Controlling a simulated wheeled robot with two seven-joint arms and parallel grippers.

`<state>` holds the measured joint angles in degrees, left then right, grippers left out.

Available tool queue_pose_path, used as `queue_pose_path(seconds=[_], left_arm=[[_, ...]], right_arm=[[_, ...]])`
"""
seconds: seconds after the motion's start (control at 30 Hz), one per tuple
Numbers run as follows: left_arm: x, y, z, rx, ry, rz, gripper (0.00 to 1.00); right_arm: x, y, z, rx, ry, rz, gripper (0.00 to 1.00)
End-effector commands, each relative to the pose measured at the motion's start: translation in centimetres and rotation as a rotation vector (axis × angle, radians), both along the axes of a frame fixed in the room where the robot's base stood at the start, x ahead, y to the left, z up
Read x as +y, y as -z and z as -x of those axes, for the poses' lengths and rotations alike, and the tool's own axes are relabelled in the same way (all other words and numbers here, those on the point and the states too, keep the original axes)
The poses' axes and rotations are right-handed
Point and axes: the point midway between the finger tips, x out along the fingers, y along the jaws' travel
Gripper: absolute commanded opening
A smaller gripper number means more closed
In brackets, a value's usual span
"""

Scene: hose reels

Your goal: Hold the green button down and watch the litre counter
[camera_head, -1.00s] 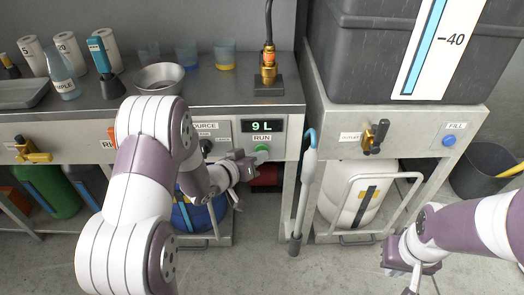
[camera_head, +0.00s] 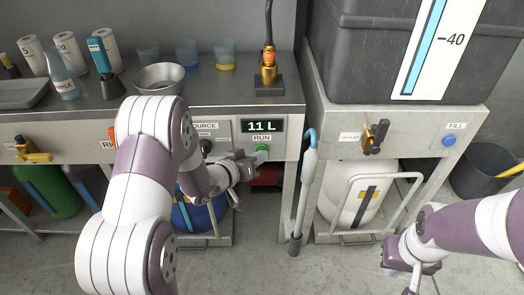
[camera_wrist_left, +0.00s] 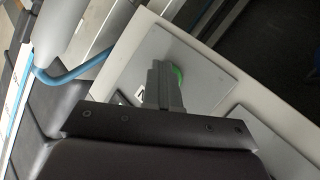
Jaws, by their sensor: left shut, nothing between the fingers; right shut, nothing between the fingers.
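The green RUN button (camera_head: 262,148) sits on the grey front panel, below the litre counter (camera_head: 262,126), which reads 11 L. My left gripper (camera_head: 254,160) is shut with its fingertips at the button. In the left wrist view the shut fingers (camera_wrist_left: 166,88) cover most of the button, and only a green edge (camera_wrist_left: 178,74) shows beside them. How far the button is pressed in is hidden. My right gripper (camera_head: 412,280) is low at the right, away from the panel, shut and empty.
A grey rod with a blue hooked top (camera_head: 305,190) hangs just right of the button. The outlet valve (camera_head: 375,137) and blue FILL button (camera_head: 449,140) are on the right-hand bench. A metal bowl (camera_head: 160,78) and several cups stand on the left bench. A blue container is partly behind my left arm.

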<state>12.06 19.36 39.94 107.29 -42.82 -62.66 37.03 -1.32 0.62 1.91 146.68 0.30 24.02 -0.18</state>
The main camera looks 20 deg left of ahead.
Motion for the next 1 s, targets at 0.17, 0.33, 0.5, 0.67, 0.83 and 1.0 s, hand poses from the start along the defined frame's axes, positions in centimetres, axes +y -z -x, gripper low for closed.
queue_pose_path(seconds=[0.17,0.33,0.5,0.67,0.83,1.0], left_arm=[[0.0,-0.1,0.0,-0.002,-0.001,0.001,0.0],[0.0,-0.1,0.0,-0.002,-0.001,0.001,0.0],[0.0,-0.1,0.0,-0.002,-0.001,0.001,0.0],[-0.1,-0.1,0.5,-0.001,-0.001,0.001,0.0],[-0.4,-0.1,1.5,0.0,0.0,0.001,0.0],[-0.5,0.0,1.8,-0.001,0.0,-0.001,0.0]], right_arm=[[0.0,0.0,0.0,0.0,0.0,0.0,0.0],[0.0,0.0,0.0,0.0,0.0,0.0,0.0],[0.0,0.0,0.0,0.0,0.0,0.0,0.0],[0.0,-0.3,0.0,0.0,0.0,0.0,0.0],[0.0,-0.6,0.0,0.0,0.0,0.0,0.0],[0.0,-0.6,0.0,0.0,0.0,0.0,0.0]])
